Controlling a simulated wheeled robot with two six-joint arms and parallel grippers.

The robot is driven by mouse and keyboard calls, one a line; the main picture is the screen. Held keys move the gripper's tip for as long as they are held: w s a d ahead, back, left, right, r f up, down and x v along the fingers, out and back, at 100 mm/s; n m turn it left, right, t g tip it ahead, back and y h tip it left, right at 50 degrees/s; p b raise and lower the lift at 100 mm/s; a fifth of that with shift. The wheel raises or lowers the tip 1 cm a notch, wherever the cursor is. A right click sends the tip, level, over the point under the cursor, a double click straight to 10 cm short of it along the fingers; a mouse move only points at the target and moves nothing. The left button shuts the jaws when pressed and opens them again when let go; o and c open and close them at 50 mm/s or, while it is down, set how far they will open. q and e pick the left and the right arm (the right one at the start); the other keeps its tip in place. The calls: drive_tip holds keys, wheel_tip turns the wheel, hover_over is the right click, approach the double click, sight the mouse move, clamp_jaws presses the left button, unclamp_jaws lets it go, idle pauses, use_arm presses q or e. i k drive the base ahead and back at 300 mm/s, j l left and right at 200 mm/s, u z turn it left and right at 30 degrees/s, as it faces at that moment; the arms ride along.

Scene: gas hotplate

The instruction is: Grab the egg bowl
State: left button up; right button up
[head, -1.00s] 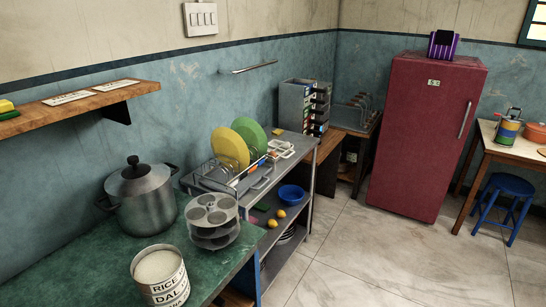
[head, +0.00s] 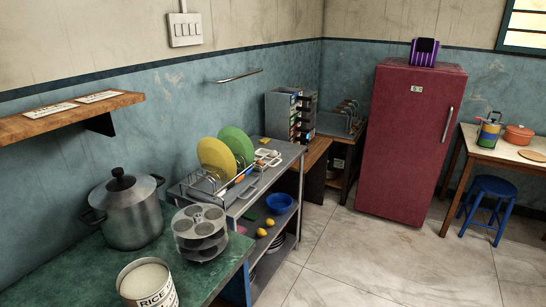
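No bowl that I can make out as holding eggs is in view. A blue bowl (head: 279,203) sits on the middle shelf of the grey metal rack (head: 294,165), and its contents are too small to tell. Two small yellow-orange round things (head: 266,228) lie on the same shelf in front of it. Neither of my grippers is in the head view.
A green-topped counter (head: 205,277) at lower left bears a steel pot (head: 133,218), a tiered steel mould stand (head: 201,232) and a rice tin (head: 147,289). A red fridge (head: 408,140), a blue stool (head: 491,186) and a table (head: 500,150) stand farther back. Open tiled floor (head: 370,265) lies right of the rack.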

sight(278, 203)
drive_tip(key=i+l, duration=0.2)
drive_tip(key=i+l+u, duration=0.15)
drive_tip(key=l, duration=0.3)
drive_tip(key=i+l, duration=0.3)
drive_tip(key=i+l+u, duration=0.15)
drive_tip(key=l, duration=0.2)
drive_tip(key=i+l, duration=0.2)
drive_tip(key=l, duration=0.15)
drive_tip(key=i+l+u, duration=0.15)
drive_tip(key=l, duration=0.2)
drive_tip(key=i, duration=0.05)
